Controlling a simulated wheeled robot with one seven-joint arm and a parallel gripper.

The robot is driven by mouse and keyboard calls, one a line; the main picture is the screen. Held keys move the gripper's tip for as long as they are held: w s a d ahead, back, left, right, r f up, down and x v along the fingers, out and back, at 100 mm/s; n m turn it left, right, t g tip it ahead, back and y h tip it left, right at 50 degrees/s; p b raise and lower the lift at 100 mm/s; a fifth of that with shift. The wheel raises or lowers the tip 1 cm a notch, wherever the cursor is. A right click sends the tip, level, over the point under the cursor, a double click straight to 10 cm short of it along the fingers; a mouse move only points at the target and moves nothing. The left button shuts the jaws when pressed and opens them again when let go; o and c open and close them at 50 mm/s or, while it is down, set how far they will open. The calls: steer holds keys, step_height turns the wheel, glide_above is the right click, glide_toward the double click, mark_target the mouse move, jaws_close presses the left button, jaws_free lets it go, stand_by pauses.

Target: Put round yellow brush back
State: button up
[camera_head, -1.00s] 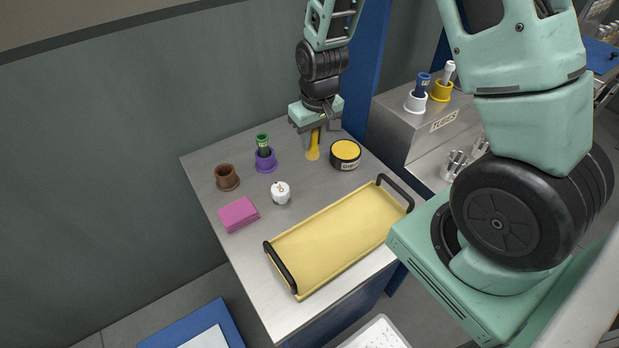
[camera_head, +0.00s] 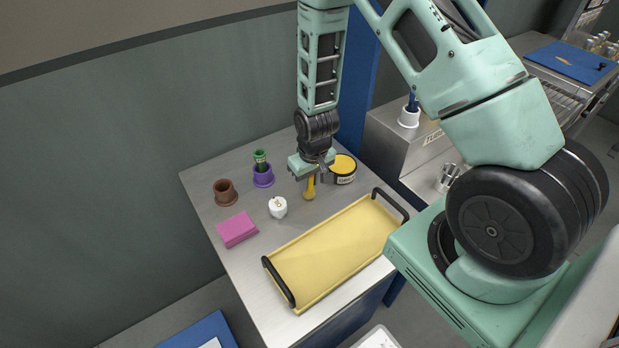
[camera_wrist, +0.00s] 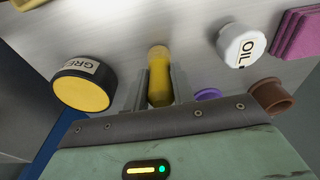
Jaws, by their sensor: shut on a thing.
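My gripper (camera_head: 311,176) is shut on a yellow brush (camera_head: 310,190), which points down between the fingers. In the wrist view the brush (camera_wrist: 158,60) sits between the two grey fingertips (camera_wrist: 160,85), its rounded end showing beyond them. I cannot tell whether it touches the table. A brown holder (camera_head: 225,193) stands empty at the table's left. A purple holder (camera_head: 263,178) holds a green brush (camera_head: 261,158). A white holder (camera_head: 408,118) with a blue brush (camera_head: 412,101) stands on the metal box at right. The yellow holder there is hidden behind my arm.
A yellow-lidded grease tin (camera_head: 343,168) is just right of the gripper. A white oil bottle (camera_head: 278,207) and pink block (camera_head: 237,229) stand left. A yellow tray with black handles (camera_head: 335,254) fills the table's front. A metal box (camera_head: 390,133) stands behind at right.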

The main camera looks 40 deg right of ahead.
steer(key=shift+f, duration=0.2)
steer(key=o, duration=1)
step_height(320, 180, up, 17)
steer(key=s+b, duration=0.2)
steer(key=b, duration=0.2)
steer(key=s+a+r+n+y, duration=0.1)
steer(key=s+a+r+n, duration=0.1)
steer(key=s+a, duration=0.35)
steer(key=s+a+r+n, duration=0.2)
steer(key=s+a+r, duration=0.1)
steer(key=a, duration=0.5)
steer(key=s+a+r+n+g, duration=0.1)
steer(key=s+a+n, duration=0.2)
steer(key=s, duration=0.9)
steer(key=shift+s+a+r+n, duration=0.25)
steer(key=shift+a+r+n, duration=0.15)
steer(key=shift+a, duration=0.75)
